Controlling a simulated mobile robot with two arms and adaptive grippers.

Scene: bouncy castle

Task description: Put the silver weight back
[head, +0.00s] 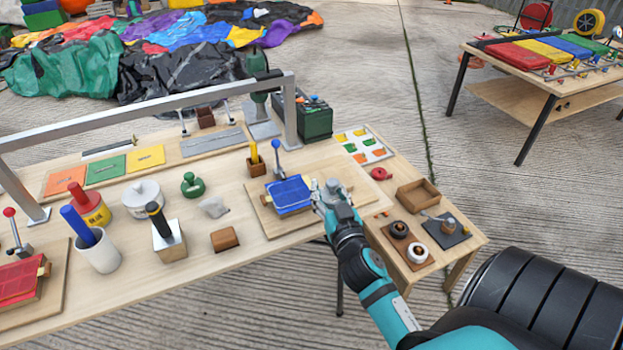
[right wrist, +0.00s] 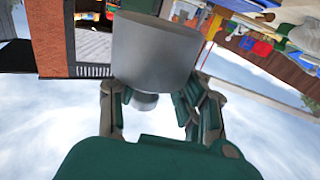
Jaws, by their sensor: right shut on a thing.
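My right gripper (head: 333,197) is at the right end of the long wooden workbench, beside the blue pad. In the right wrist view, the gripper (right wrist: 160,100) is shut on the silver weight (right wrist: 155,52), a plain grey cylinder between its fingers. In the head view the weight is hard to tell apart from the grey fingers. The blue pad (head: 289,194) lies on a wooden board, with a blue-knobbed lever behind it. My left gripper is not in view.
Right of the bench, a low side table holds an open wooden tray (head: 417,195), a dark mat (head: 461,238) bearing a brownish piece, and a brown block with black and white rings (head: 418,252). A swatch tray (head: 362,146) lies behind. Several tools and containers crowd the bench's left.

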